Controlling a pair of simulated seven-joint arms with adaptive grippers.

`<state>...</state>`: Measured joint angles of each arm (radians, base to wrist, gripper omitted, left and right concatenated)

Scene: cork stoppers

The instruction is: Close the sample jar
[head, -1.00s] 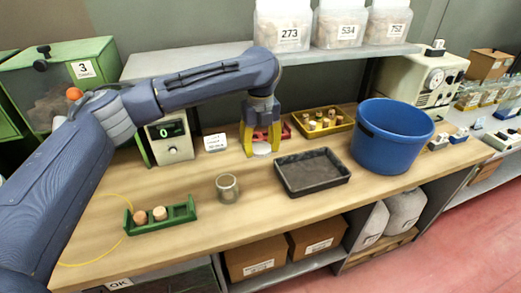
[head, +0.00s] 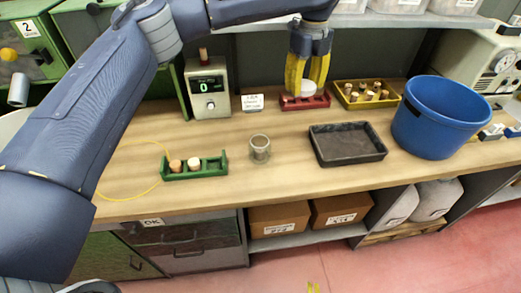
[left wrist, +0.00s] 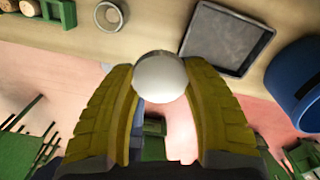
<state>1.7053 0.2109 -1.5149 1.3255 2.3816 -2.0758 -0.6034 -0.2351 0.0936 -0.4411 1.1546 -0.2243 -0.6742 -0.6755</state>
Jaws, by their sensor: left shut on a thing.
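The sample jar (head: 260,148) is a small clear glass, open at the top, standing on the wooden bench. Its round rim also shows in the left wrist view (left wrist: 109,15). My left gripper (head: 303,88) has yellow fingers shut on a white round lid (left wrist: 161,76). In the head view the lid (head: 299,88) shows in front of the red rack, up and right of the jar and apart from it. Two small yellow tips (head: 313,287) at the bottom edge look like my right gripper; the rest is out of view.
A green rack (head: 212,168) with two corks stands left of the jar, and a black tray (head: 347,145) right of it. Behind are the red rack (head: 318,103) and a yellow tray of corks (head: 344,90). A blue bucket (head: 436,120) stands at right.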

